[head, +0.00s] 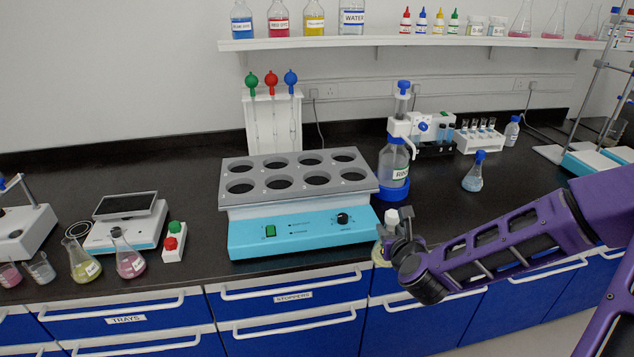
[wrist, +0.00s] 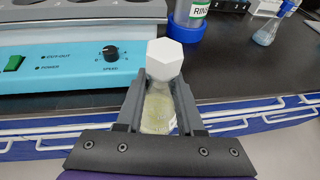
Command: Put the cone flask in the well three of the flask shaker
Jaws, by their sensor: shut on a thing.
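The cone flask (wrist: 158,108) has a white stopper (wrist: 165,58) and pale yellow-green contents. My gripper (wrist: 160,92) is shut on it, with one finger on each side of its neck. In the head view, my gripper (head: 398,238) holds the flask (head: 378,255) just right of the shaker, by the bench's front edge; the arm partly hides it. The flask shaker (head: 300,230) has a blue-green base and a grey top plate (head: 232,200) with two rows of round wells, all looking empty. The well numbers are too small to read. The wrist view shows the shaker's front panel (wrist: 70,75).
A rinse bottle (head: 394,165) in a blue holder stands close behind the flask, right of the shaker. A blue-capped flask (head: 473,175) stands farther right. Pipettes (head: 271,105) stand behind.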

